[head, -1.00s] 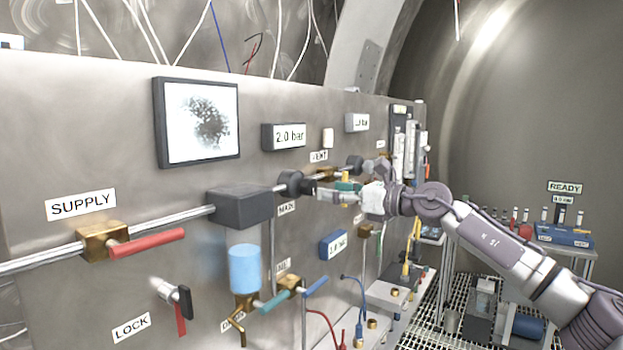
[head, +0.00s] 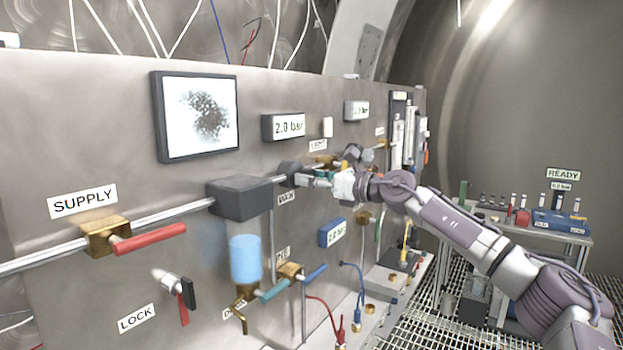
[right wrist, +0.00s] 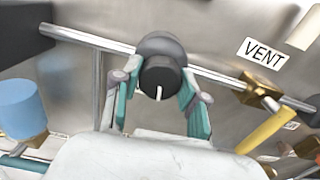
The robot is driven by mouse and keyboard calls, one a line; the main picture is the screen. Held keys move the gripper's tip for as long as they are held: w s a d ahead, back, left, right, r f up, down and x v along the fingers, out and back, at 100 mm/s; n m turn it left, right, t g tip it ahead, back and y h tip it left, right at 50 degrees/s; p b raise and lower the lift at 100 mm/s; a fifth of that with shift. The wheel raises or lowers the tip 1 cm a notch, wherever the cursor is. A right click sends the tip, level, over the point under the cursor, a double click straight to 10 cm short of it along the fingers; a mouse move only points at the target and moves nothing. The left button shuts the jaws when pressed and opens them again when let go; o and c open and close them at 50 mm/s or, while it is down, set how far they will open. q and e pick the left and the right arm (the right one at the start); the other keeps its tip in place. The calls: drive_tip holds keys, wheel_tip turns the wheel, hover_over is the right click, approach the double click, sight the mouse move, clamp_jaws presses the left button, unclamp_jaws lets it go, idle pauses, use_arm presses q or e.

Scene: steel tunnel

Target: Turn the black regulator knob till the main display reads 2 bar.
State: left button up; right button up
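The black regulator knob (right wrist: 160,76) sits on the pipe, with its white mark pointing down in the right wrist view. In the head view the knob (head: 289,174) is just right of a dark grey block. My right gripper (right wrist: 160,92) has its teal fingers on either side of the knob, and their tips appear to touch it. The same gripper (head: 310,179) reaches the knob from the right in the head view. The main display (head: 289,127) on the panel above reads 2.0 bar. My left gripper is not in view.
A red-handled supply valve (head: 148,238) is at the left. The vent valve, with a yellow handle (right wrist: 268,130), is close right of my gripper. A blue cylinder (head: 245,258) and a small blue-framed display (head: 332,231) are below. A bench (head: 570,232) stands at the right.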

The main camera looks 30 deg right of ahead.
drive_tip(key=shift+c, duration=1.4)
drive_tip(key=shift+m+p, duration=0.4)
drive_tip(key=shift+p, duration=0.15)
drive_tip(key=o, duration=1.1)
drive_tip(key=shift+o, duration=0.2)
drive_tip(key=v, duration=1.2)
drive_tip(key=shift+f, duration=0.1)
